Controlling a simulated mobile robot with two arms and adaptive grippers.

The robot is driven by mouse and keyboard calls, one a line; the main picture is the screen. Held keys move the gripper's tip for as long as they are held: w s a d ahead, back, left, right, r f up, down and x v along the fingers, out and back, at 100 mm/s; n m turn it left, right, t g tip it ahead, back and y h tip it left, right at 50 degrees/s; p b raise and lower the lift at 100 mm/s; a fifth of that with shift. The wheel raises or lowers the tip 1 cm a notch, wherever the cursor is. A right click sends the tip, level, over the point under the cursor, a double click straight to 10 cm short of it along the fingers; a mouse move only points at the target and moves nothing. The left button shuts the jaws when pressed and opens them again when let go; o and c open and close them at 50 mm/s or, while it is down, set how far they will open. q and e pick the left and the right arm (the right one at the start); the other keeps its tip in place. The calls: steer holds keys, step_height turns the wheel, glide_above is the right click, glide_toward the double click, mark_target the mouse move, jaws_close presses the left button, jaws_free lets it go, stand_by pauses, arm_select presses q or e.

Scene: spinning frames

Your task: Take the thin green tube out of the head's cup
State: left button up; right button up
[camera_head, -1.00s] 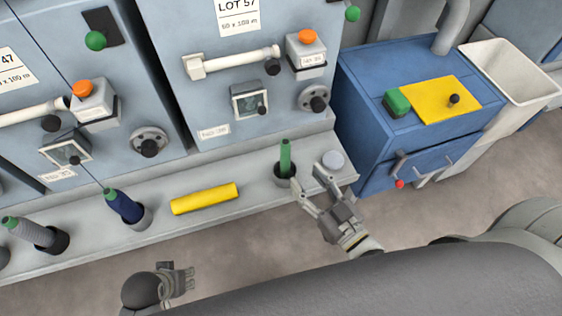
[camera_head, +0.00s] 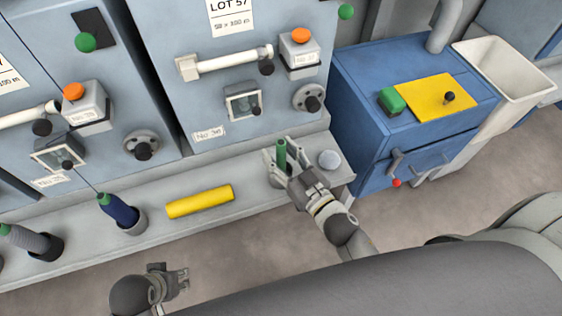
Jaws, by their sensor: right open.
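The thin green tube (camera_head: 281,154) stands upright in the dark cup on the ledge below the right-hand machine head. The cup is mostly hidden behind my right gripper. My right gripper (camera_head: 278,158) is open, with its fingers on either side of the tube. I cannot tell whether the fingers touch it. My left gripper (camera_head: 183,281) is low in the picture, in front of the ledge and away from the tube. I cannot tell whether its fingers are open or shut.
A yellow tube (camera_head: 200,201) lies on the ledge (camera_head: 165,230). A dark blue bobbin (camera_head: 119,209) leans in a cup to its left, and a grey bobbin (camera_head: 28,239) further left. A pale round disc (camera_head: 329,159) is right of the gripper. A blue cabinet (camera_head: 362,107) stands at right.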

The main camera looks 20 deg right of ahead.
steer(key=shift+c, duration=0.2)
steer(key=c, duration=0.9)
steer(key=shift+c, duration=0.2)
steer(key=shift+r, duration=0.1)
